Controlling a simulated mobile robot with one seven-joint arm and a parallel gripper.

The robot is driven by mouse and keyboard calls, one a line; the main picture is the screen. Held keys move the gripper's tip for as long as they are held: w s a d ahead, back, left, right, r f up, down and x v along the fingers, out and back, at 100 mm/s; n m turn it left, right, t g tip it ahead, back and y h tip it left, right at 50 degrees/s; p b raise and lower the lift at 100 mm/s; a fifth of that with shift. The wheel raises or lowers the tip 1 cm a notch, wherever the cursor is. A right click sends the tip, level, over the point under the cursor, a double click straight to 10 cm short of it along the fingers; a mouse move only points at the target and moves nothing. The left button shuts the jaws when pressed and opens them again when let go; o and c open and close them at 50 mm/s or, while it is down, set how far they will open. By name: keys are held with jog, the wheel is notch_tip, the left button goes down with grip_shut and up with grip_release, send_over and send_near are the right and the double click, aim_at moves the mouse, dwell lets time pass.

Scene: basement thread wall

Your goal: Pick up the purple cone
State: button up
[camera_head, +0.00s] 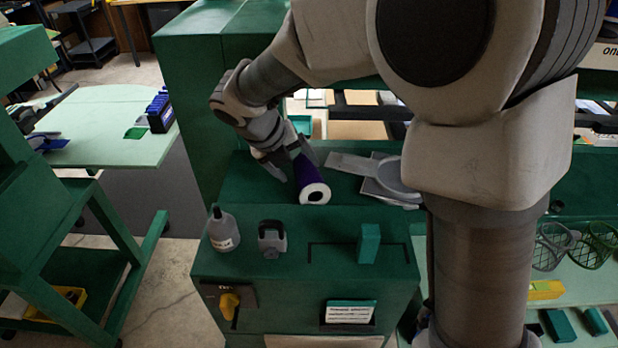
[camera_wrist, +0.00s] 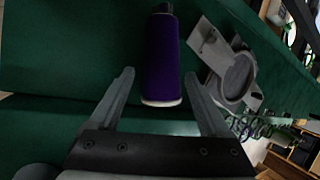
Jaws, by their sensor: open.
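The purple cone (camera_head: 309,178) lies on its side on the green cabinet top, with its white round end facing the front. In the wrist view the purple cone (camera_wrist: 162,58) lies ahead of and between the fingers, its white-rimmed end nearest the jaws and a dark tip at the far end. My gripper (camera_head: 290,172) is at the cone, with a finger on either side of it in the head view. In the wrist view my gripper (camera_wrist: 165,90) is open, and gaps show between each finger and the cone.
A grey metal holder (camera_head: 375,178) lies close to the cone's right. A grey bottle (camera_head: 223,230), a grey clamp-like part (camera_head: 271,238) and a green block (camera_head: 369,243) stand on the cabinet nearer the front. Bare cabinet top lies left of the cone.

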aim_at(303, 171)
jog(key=x, duration=0.4)
jog(key=shift+w+d+f+b, duration=0.15)
jog(key=shift+w+b, duration=0.2)
jog(key=shift+w, duration=0.1)
grip_shut()
notch_tip(303, 171, up, 10)
jog(key=shift+r+p, duration=0.1)
jog(key=shift+p, duration=0.95)
